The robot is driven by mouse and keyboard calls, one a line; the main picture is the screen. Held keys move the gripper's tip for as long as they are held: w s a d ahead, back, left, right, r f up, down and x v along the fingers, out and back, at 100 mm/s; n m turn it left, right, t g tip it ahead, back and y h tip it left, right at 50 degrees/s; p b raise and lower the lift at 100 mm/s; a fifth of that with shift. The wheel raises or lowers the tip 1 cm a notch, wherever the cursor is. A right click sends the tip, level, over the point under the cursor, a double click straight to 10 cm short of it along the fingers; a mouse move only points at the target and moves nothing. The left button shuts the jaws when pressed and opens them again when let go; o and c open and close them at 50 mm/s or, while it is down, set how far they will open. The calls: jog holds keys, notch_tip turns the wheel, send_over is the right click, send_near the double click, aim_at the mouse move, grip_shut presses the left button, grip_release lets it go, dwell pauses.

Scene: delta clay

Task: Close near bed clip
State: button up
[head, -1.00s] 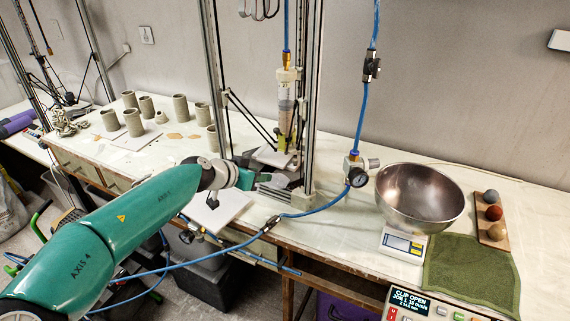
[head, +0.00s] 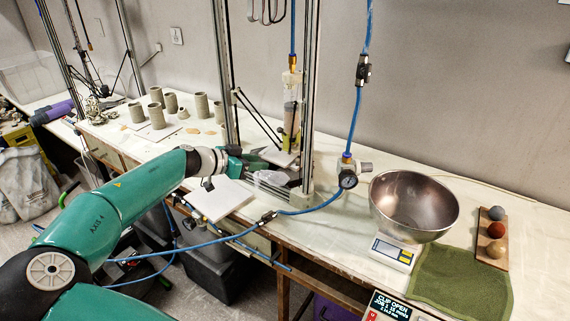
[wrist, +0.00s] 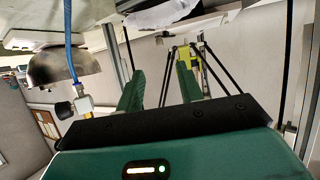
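The clay printer's bed (head: 285,190) stands low between the metal uprights, with a pale glossy piece (head: 270,177) on it. The bed also shows at the top of the wrist view (wrist: 215,22). I cannot make out the near bed clip. The small display (head: 391,305) at the bottom reads "CLIP OPEN". My gripper (head: 258,160) is beside the bed's left side, close to the left upright. In the wrist view my gripper (wrist: 160,72) has its two green fingers apart, with nothing visible between them.
A metal bowl (head: 414,205) sits on a scale beside a green cloth (head: 455,283). Several clay cylinders (head: 157,117) stand behind at left. A white board (head: 218,200) lies before my gripper.

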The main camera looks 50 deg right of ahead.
aim_at(298, 159)
jog(key=x, duration=1.4)
jog(key=shift+s+d+r, duration=0.15)
jog(key=shift+r, duration=0.05)
grip_shut()
